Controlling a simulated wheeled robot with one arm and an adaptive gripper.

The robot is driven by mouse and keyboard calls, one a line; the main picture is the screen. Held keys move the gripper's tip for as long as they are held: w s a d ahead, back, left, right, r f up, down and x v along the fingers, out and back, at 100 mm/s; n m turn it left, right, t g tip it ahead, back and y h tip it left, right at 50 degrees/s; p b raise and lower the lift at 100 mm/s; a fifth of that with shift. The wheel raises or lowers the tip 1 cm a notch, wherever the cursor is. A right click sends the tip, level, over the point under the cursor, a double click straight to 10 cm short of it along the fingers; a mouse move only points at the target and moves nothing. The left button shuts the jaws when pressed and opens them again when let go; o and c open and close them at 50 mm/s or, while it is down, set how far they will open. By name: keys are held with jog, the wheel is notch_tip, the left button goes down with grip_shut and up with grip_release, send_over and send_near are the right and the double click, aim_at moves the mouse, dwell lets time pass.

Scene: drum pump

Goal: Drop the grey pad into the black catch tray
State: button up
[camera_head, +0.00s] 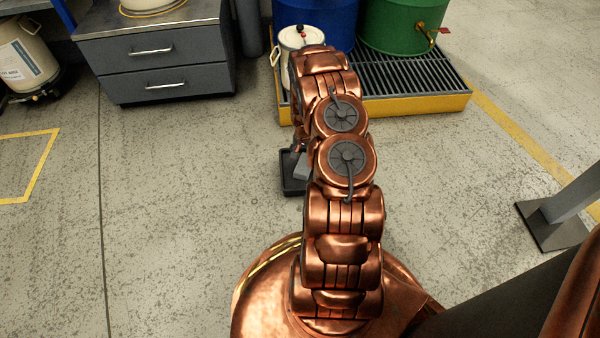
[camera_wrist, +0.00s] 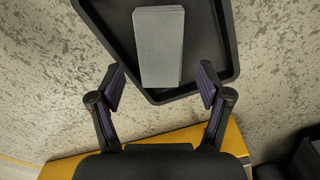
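The black catch tray (camera_wrist: 215,45) lies on the floor, and in the head view its left part (camera_head: 289,187) shows beside my arm. The grey pad (camera_wrist: 158,45) is a flat rectangular block that appears inside the tray's rim in the wrist view. A grey piece of it also shows over the tray in the head view (camera_head: 301,167). My gripper (camera_wrist: 160,84) is open, with its two fingers apart on either side of the pad's near end and nothing between them.
A yellow spill pallet (camera_head: 420,105) with a dark grating stands behind the tray, bearing a blue drum (camera_head: 330,22), a green drum (camera_head: 400,25) and a white container (camera_head: 290,40). A grey drawer cabinet (camera_head: 160,60) is at back left.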

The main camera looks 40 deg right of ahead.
jog(key=shift+o, duration=0.7)
jog(key=shift+r, duration=0.15)
notch_tip(320, 180, up, 12)
dwell(0.6)
